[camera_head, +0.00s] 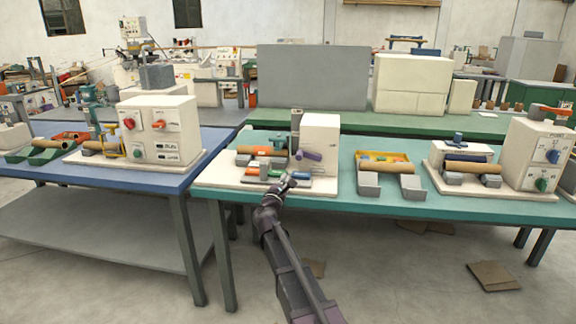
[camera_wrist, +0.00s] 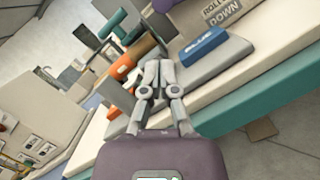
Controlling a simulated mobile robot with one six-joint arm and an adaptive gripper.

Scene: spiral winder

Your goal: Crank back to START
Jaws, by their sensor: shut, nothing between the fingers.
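The winder is a white box (camera_head: 320,143) on a pale base plate (camera_head: 215,177) on the teal table. A purple handle (camera_head: 309,155) sticks out at its front, likely the crank. A START mark cannot be made out in either view. My gripper (camera_head: 287,181) is at the front edge of the base plate, below the handle and apart from it. In the wrist view my gripper (camera_wrist: 157,68) is shut and empty, beside a grey block with an orange piece (camera_wrist: 124,67). A blue block marked BLUE (camera_wrist: 203,47) lies just beyond the fingertips.
A label reading ROLL DOWN (camera_wrist: 222,14) is beyond the blue block. To the right are a yellow tray (camera_head: 402,167) and another machine (camera_head: 538,152). The floor in front is mostly open.

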